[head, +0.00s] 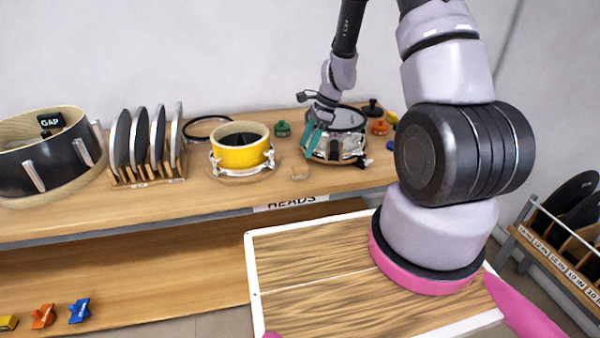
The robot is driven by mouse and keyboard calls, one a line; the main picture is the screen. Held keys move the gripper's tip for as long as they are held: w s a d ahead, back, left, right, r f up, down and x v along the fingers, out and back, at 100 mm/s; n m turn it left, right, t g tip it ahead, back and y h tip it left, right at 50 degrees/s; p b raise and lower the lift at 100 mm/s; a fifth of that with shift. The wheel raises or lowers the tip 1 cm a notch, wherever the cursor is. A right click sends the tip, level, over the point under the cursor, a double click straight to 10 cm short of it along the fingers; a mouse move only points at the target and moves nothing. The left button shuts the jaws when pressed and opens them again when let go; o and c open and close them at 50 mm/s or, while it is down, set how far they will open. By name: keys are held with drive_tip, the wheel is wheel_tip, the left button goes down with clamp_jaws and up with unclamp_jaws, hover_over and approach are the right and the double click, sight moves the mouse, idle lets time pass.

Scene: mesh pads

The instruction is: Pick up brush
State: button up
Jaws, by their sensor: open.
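My gripper (314,122) is at the end of the arm, over the left part of a silver snare drum (346,148) on the bench. Teal parts show at its tip, and it looks open. I cannot make out a brush for certain. A small black and white item (363,161) lies at the drum's front right, too small to identify.
The wooden bench (226,198) also holds a yellow drum (240,156), a rack of discs (150,180), a large black drum shell (45,165) and several small coloured knobs. Coloured clips (79,310) lie on the lower shelf. Another disc rack (560,250) stands at right.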

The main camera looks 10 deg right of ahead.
sight(301, 165)
drive_tip(key=x, duration=0.7)
drive_tip(key=shift+s+d+f, duration=0.2)
drive_tip(key=shift+s, duration=0.2)
drive_tip(key=shift+a+f, duration=0.25)
drive_tip(key=shift+f, duration=0.2)
clamp_jaws()
